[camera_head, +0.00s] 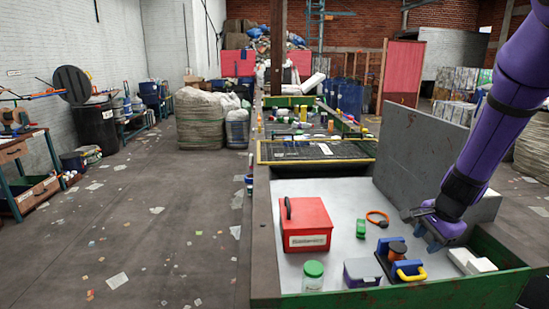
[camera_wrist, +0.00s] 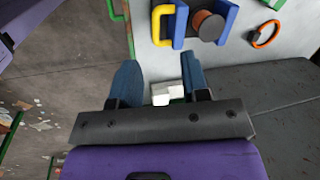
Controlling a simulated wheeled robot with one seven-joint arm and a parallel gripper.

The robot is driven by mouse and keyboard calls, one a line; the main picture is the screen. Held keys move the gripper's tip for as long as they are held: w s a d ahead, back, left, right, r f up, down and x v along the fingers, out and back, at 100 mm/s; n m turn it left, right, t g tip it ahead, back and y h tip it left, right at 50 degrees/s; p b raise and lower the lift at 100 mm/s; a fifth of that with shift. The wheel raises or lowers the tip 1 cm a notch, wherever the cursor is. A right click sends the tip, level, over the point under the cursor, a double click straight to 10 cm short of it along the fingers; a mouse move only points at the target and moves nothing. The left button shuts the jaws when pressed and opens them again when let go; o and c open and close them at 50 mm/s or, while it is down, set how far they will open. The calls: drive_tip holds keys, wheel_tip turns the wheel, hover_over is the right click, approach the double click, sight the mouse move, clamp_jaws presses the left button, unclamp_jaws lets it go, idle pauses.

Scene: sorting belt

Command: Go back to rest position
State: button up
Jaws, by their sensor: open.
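A blue fixture with a brown cylinder (camera_head: 397,250) and a yellow handle (camera_head: 411,275) lies just left of the gripper.
A tall grey panel (camera_head: 425,150) stands close behind my gripper. A green rim (camera_head: 350,297) bounds the front.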

drive_tip(key=s+a+r+n+t+y, duration=0.1)
drive_tip(key=s+a+r+n, duration=0.35)
drive_tip(key=r, duration=0.35)
drive_tip(key=s+a+r+n, duration=0.3)
drive_tip(key=s+r+n, duration=0.15)
drive_tip(key=r, duration=0.35)
drive_tip(key=s+a+r+n+h, duration=0.1)
drive_tip(key=s+r+n, duration=0.2)
drive_tip(key=s, duration=0.4)
drive_tip(key=s+a+r+n+t+h, duration=0.1)
drive_tip(key=s+r+n, duration=0.2)
drive_tip(key=s, duration=0.4)
drive_tip(key=shift+s+a+r+t, duration=0.2)
drive_tip(key=shift+s+r+t, duration=0.15)
drive_tip(key=shift+r, duration=0.3)
